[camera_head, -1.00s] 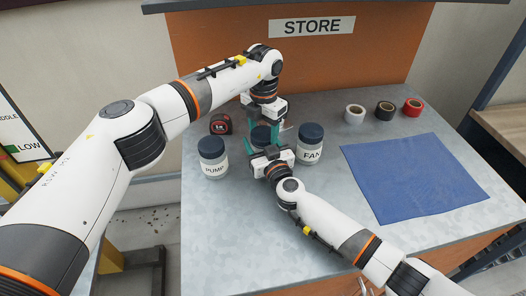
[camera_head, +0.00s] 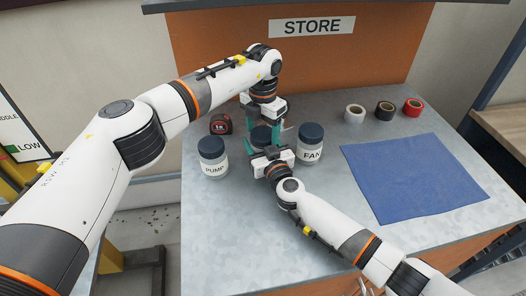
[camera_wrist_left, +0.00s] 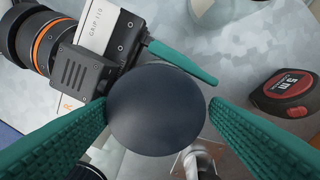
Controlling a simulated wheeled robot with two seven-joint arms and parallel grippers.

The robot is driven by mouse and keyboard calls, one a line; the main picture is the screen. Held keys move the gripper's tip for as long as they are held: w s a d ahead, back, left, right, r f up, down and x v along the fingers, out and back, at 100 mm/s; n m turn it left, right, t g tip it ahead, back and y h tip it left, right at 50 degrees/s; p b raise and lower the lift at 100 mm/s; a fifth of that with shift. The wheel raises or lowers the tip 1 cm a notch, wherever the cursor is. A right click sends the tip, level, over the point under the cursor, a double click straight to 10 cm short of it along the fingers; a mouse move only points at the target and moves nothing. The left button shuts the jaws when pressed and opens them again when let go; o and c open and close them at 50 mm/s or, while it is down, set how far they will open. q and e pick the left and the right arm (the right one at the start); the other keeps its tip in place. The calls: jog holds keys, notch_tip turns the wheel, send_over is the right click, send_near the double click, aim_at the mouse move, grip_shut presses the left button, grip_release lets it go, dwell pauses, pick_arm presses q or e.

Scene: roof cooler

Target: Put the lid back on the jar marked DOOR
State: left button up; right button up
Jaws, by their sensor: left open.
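A round dark navy lid (camera_head: 261,135) sits over the middle jar position, between the PUMP and FAN jars. It also fills the middle of the left wrist view (camera_wrist_left: 156,110). My left gripper (camera_head: 263,124) is above it, pointing down, open, with a finger on either side of the lid. My right gripper (camera_head: 262,144) is low in front of the lid, and one of its fingers passes beside the lid in the left wrist view. The jar body and any DOOR label are hidden behind the right gripper. I cannot tell whether the lid is seated or what the right fingers hold.
The lidded PUMP jar (camera_head: 213,158) stands close on the left and the lidded FAN jar (camera_head: 310,143) close on the right. A tape measure (camera_head: 221,124) is behind left. Several tape rolls (camera_head: 385,111) and a blue cloth (camera_head: 413,178) lie right. The front of the bench (camera_head: 230,235) is clear.

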pick_arm(q)
jog(key=r, duration=0.3)
jog(key=shift+s+d+r, duration=0.2)
jog(key=shift+d+r, duration=0.1)
jog(key=shift+r, duration=0.55)
jog(key=shift+a, duration=0.1)
jog(key=shift+f, duration=0.1)
jog(key=shift+c, duration=0.3)
jog(key=n, duration=0.3)
jog(key=shift+r, duration=0.3)
jog(key=n, duration=0.3)
jog(key=r+n, duration=0.1)
jog(key=n, duration=0.2)
jog(key=shift+r+n, duration=0.1)
jog(key=shift+n, duration=0.3)
jog(key=n, duration=0.4)
jog(key=shift+r, duration=0.35)
jog(key=n, duration=0.2)
jog(key=r+n, duration=0.1)
jog(key=n, duration=0.2)
jog(key=shift+a+n, duration=0.1)
jog(key=shift+n, duration=0.2)
